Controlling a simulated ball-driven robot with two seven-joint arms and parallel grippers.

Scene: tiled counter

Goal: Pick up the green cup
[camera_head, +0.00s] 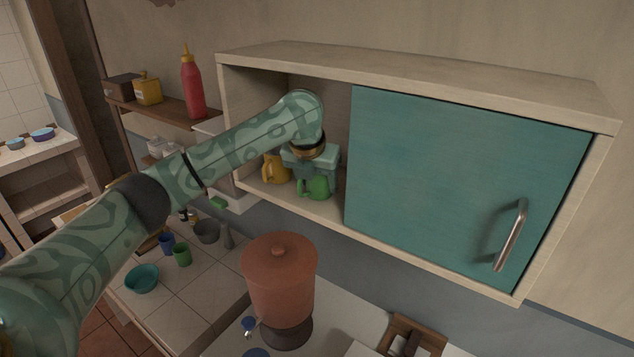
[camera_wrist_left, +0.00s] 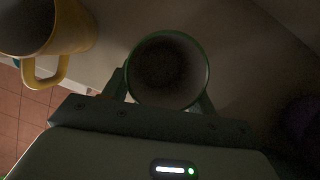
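The green cup (camera_head: 318,188) stands in the open left part of the wall cabinet, near the front edge of its floor. My left gripper (camera_head: 312,170) reaches down over it from above. In the left wrist view the cup (camera_wrist_left: 167,72) is seen from above, its round mouth dark, between the two fingers of the left gripper (camera_wrist_left: 163,95). The fingers lie close along both sides of the cup; whether they press on it is too dark to tell. My right gripper is not in view.
A yellow mug (camera_head: 275,168) stands just left of the green cup; it also shows in the left wrist view (camera_wrist_left: 72,35). A teal sliding door (camera_head: 455,180) covers the cabinet's right part. A clay water dispenser (camera_head: 279,280) stands below. Another small green cup (camera_head: 182,255) sits on the tiled counter.

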